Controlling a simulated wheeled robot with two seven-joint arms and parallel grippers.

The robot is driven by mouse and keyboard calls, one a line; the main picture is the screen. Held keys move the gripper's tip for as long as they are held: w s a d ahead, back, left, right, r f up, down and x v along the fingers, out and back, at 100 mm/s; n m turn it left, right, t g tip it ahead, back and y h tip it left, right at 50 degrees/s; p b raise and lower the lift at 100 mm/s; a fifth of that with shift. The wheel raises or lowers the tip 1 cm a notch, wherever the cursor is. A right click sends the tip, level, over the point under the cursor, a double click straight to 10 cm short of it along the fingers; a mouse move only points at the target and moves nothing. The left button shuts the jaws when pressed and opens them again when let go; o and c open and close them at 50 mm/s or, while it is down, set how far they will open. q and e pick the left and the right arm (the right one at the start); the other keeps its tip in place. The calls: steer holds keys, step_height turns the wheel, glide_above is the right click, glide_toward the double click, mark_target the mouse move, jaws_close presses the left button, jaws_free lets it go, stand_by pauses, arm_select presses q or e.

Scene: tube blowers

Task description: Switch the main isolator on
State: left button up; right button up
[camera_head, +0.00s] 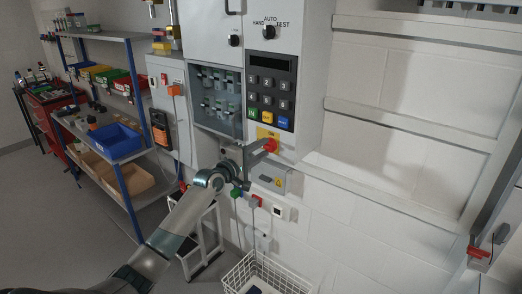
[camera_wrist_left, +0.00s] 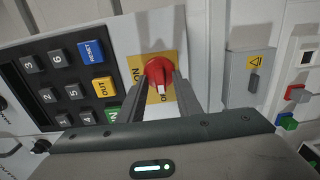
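The main isolator is a red rotary knob (camera_head: 271,146) on a yellow plate, low on the grey control panel. In the left wrist view the red knob (camera_wrist_left: 157,71) shows close up, with a pale mark on its lower side towards the OFF lettering. ON lettering is at the plate's left. My left gripper (camera_head: 263,151) is right at the knob in the head view. In the wrist view its two fingers (camera_wrist_left: 161,88) stand apart, one on each side of the knob; contact is hard to tell. My right gripper is not in view.
A keypad (camera_head: 269,92) and a mode selector (camera_head: 269,32) sit above the knob. A grey box with a warning label (camera_wrist_left: 251,73) is beside it. A white wire basket (camera_head: 268,274) stands below; shelves with bins (camera_head: 118,140) are at left.

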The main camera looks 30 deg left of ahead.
arm_select(q)
jaws_close()
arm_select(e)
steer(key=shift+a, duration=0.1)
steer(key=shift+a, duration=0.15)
arm_select(q)
steer(key=shift+m, duration=0.4)
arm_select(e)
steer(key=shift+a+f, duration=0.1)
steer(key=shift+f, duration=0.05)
arm_select(q)
steer(key=m, duration=0.2)
steer(key=shift+m+b, duration=0.3)
steer(key=shift+b, duration=0.1)
steer(key=m, duration=0.4)
steer(key=shift+r+b, duration=0.1)
steer(key=shift+b, duration=0.3)
steer(key=m, duration=0.5)
steer(key=shift+d+m, duration=0.2)
steer(key=shift+m, duration=0.2)
steer(key=m, duration=0.4)
steer(key=shift+d+m+b, duration=0.1)
steer(key=shift+m+b, duration=0.25)
steer(key=shift+m, duration=0.05)
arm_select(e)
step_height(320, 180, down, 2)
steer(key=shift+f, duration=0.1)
